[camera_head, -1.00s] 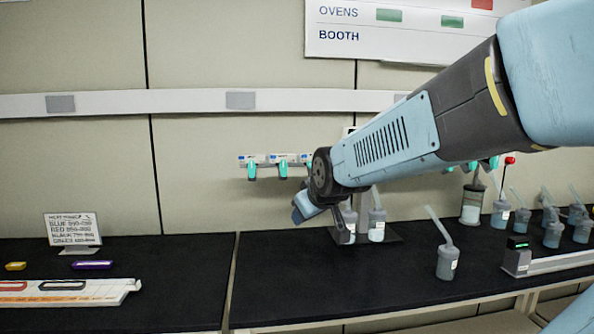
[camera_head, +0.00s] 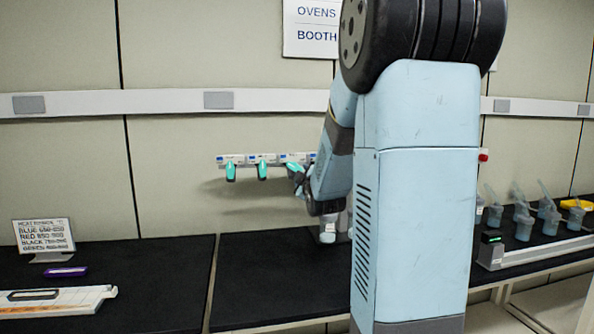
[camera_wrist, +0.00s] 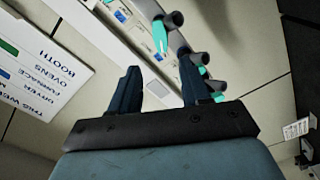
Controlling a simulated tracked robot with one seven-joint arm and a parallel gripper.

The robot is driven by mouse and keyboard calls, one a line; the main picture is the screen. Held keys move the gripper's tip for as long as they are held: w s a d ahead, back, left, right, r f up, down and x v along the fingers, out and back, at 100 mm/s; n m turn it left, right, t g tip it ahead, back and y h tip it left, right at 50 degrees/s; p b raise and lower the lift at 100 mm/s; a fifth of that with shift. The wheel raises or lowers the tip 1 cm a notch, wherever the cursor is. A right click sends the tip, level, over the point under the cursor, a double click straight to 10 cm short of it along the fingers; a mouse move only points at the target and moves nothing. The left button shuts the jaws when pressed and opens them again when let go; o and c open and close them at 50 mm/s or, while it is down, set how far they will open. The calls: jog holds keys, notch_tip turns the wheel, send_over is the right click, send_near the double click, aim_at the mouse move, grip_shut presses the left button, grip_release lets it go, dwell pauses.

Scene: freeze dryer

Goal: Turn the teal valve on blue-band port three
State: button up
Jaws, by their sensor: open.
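Teal valves hang in a row from a white manifold with blue-marked labels on the back wall. In the head view, the first valve (camera_head: 231,172) and second valve (camera_head: 263,171) hang down clear of my arm. The third valve (camera_head: 294,171) is beside my gripper (camera_head: 301,190), partly crowded by it. In the wrist view, my gripper (camera_wrist: 158,62) is open and empty, with a teal valve (camera_wrist: 160,36) beyond and between its fingertips, apart from them. Two more teal valves (camera_wrist: 203,74) are partly behind the right finger. My arm hides the ports farther right; the port numbers are unreadable.
The black bench (camera_head: 270,285) below the manifold is mostly bare. Capped flasks (camera_head: 524,225) stand at the right. A placard (camera_head: 44,236), a purple object (camera_head: 66,272) and a white tray (camera_head: 60,303) are at the left. A wall sign (camera_wrist: 40,68) is above.

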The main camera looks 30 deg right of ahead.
aim_at(295, 168)
jog(key=x, duration=1.2)
jog(key=shift+w+f, duration=0.1)
jog(key=shift+w, duration=0.1)
jog(key=shift+c, duration=0.3)
